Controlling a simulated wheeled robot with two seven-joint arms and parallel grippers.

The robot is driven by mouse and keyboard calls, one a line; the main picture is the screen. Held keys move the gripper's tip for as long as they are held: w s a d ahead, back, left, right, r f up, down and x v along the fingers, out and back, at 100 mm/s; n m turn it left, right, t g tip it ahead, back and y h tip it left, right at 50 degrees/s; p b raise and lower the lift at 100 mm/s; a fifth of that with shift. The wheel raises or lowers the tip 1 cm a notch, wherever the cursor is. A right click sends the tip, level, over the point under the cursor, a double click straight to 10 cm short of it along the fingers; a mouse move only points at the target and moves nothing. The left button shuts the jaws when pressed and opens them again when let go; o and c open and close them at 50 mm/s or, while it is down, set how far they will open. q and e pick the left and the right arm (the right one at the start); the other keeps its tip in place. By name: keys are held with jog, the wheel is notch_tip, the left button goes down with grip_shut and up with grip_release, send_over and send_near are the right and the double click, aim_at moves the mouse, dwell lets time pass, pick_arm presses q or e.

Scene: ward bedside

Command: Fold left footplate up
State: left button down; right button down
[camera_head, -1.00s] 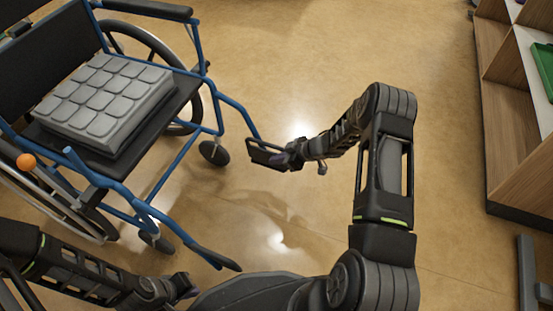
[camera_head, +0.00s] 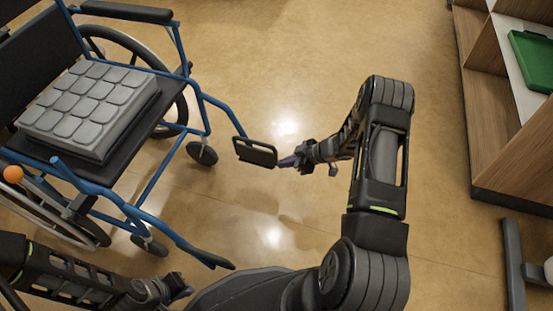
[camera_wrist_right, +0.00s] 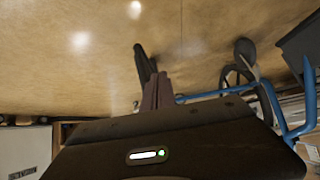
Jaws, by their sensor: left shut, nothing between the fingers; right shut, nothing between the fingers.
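The wheelchair's left footplate (camera_head: 255,152) is a dark plate at the end of the far blue leg tube. It looks steeply tilted up, with its broad face showing in the head view. In the right wrist view the footplate (camera_wrist_right: 145,62) is a narrow dark shape just beyond the fingers. My right gripper (camera_head: 287,162) is shut and empty, just right of the footplate; a slight gap seems to separate them. Its fingers also show in the right wrist view (camera_wrist_right: 157,93). My left gripper (camera_head: 182,289) is shut and empty at the bottom, near the other footplate (camera_head: 208,259).
The blue-framed wheelchair (camera_head: 150,205) carries a grey padded cushion (camera_head: 88,102). A front caster (camera_head: 202,153) stands near the left footplate. A wooden shelf (camera_head: 500,125) with a green tray (camera_head: 533,62) is at the right. The floor between is clear.

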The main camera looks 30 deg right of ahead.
jog(key=shift+s+d, duration=0.75)
jog(key=shift+s, duration=0.15)
